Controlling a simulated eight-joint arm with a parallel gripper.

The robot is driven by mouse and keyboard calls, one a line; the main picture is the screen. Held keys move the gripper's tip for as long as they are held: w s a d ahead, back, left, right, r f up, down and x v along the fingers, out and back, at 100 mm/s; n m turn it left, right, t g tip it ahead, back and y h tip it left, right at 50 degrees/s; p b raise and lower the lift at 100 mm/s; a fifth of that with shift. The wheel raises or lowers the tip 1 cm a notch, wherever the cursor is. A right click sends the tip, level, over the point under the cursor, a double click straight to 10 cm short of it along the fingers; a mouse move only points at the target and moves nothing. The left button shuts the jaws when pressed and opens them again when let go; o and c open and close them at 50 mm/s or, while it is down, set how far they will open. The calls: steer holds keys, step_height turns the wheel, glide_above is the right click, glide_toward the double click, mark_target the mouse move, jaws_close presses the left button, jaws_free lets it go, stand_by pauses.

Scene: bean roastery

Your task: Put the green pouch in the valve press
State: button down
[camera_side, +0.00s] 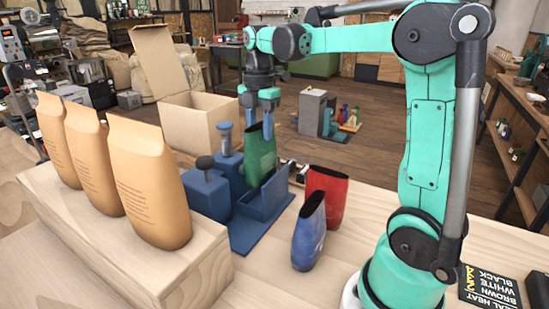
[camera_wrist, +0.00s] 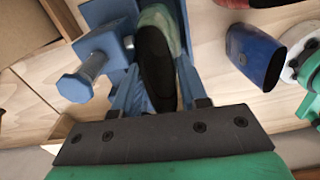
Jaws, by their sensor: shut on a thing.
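The green pouch (camera_side: 261,158) is upright, with its dark open mouth at the top. My gripper (camera_side: 259,115) is shut on it near the mouth, pointing down. In the wrist view the green pouch (camera_wrist: 172,35) shows between the blue fingers of my gripper (camera_wrist: 155,88). The blue valve press (camera_side: 266,229) has a flat base, a walled holder and blocks with plungers. The pouch stands at the holder, its lower end partly hidden behind the holder's wall. I cannot tell whether it touches the base. A press plunger (camera_wrist: 78,84) shows left of the pouch in the wrist view.
A blue pouch (camera_side: 309,238) and a red pouch (camera_side: 325,197) stand right of the press. Several tan bags (camera_side: 148,185) stand on a wooden block (camera_side: 130,258) at left. An open cardboard box (camera_side: 207,118) is behind the press.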

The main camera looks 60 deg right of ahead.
mark_target(262, 153)
steer(key=shift+s+f+n, duration=0.15)
steer(key=shift+f+n, duration=0.35)
steer(key=shift+f, duration=2.7)
steer(key=shift+c, duration=0.3)
jaws_free()
steer(key=shift+r, duration=0.15)
steer(key=shift+r, duration=3.4)
